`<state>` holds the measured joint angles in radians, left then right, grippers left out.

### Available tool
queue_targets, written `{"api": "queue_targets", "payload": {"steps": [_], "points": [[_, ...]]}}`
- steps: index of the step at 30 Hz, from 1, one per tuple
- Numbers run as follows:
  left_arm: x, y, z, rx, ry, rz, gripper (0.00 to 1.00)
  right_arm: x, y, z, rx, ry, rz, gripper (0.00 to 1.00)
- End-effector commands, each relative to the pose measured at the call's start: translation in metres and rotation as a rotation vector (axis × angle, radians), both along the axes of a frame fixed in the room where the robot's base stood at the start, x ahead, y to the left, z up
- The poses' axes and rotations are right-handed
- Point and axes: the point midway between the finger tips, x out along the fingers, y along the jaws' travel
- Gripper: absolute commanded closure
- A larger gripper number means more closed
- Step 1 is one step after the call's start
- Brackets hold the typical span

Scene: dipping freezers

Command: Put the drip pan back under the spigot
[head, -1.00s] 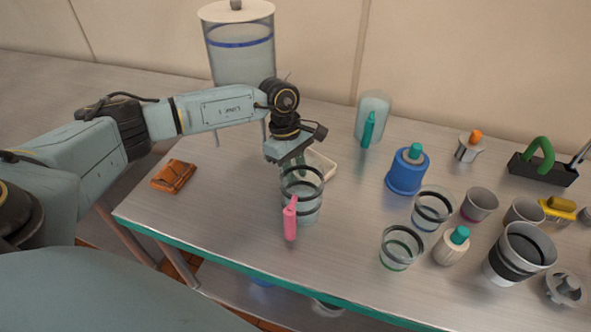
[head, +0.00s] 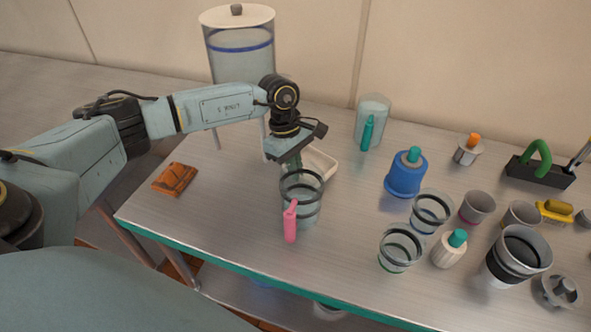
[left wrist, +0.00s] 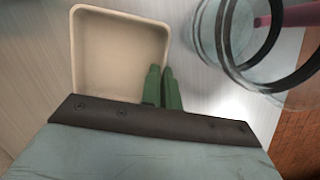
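The drip pan (head: 322,165), a shallow cream tray with rounded corners, is on the table in front and right of the dispenser (head: 240,62), partly hidden by my left gripper in the head view. The dispenser is a tall clear tank with a white lid and a blue band. Its spigot is hidden behind my arm. My left gripper (head: 294,164) points down at the pan. In the left wrist view its green fingers (left wrist: 162,88) are close together on either side of the right wall of the pan (left wrist: 118,12), apparently pinching it. My right gripper is out of view.
A clear cup with dark bands and a pink handle (head: 290,222) stands close in front of the gripper. An orange-brown wallet-like item (head: 175,179) lies at left. A clear jug with a teal handle (head: 367,132), a blue bottle (head: 405,177) and several cups crowd the right.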

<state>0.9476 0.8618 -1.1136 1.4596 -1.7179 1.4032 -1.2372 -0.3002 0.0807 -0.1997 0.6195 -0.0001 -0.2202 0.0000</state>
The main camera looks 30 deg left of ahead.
Motion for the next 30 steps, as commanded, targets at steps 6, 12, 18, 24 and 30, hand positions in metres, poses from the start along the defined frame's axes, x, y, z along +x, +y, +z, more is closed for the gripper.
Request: {"api": "queue_targets", "payload": {"steps": [6,12,18,24,30], "points": [[0.0,0.0,0.016,-0.001,-0.001,0.0,1.0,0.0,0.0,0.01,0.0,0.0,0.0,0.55],[0.0,0.0,0.028,0.0,0.0,0.001,1.0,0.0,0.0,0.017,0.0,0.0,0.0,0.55],[0.0,0.0,0.039,0.0,0.0,0.001,1.0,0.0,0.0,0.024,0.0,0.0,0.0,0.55],[0.0,0.0,0.052,0.0,-0.001,0.001,1.0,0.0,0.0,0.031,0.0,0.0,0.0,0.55],[0.0,0.0,0.063,0.001,-0.001,0.0,1.0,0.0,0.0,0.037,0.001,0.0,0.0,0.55]]}}
